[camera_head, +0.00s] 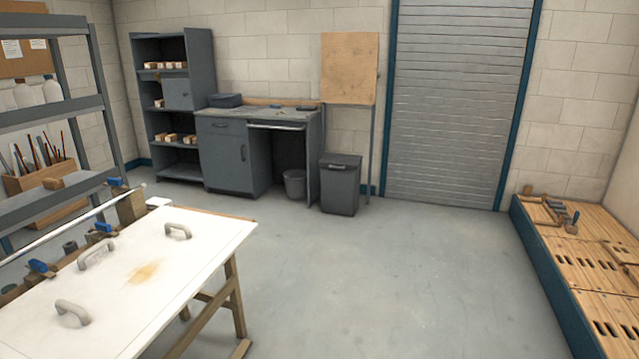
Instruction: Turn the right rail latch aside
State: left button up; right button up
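A white board or tabletop (165,270) on wooden legs stands at the lower left, with three grey curved handles on it. Small blue parts sit in a row along its far left edge: a near one (40,266), a middle one (103,228) and a far one (116,182). They look like latches or clamps, but they are too small to tell their setting. I cannot tell which of them, if any, is the right rail latch. A long pale rod (60,226) runs beside them. Neither of my grippers is in view.
A grey shelf rack (55,112) stands at the left. A grey workbench (225,150), a dark bin (340,185) and a roller shutter (458,100) line the back. A low slotted wooden platform (575,270) lies at the right. The middle floor is clear.

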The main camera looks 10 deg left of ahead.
aim_at(113, 182)
jog(key=i+l, duration=0.1)
jog(key=i, duration=2.25)
jog(key=i+u, duration=0.1)
jog(key=u, duration=0.35)
jog(key=i+u, duration=0.1)
jog(key=u, duration=0.3)
jog(key=i+u, duration=0.1)
jog(key=u, duration=0.35)
jog(key=l+u, duration=0.1)
jog(key=u, duration=0.3)
jog(key=i+l+u, duration=0.1)
jog(key=u, duration=0.35)
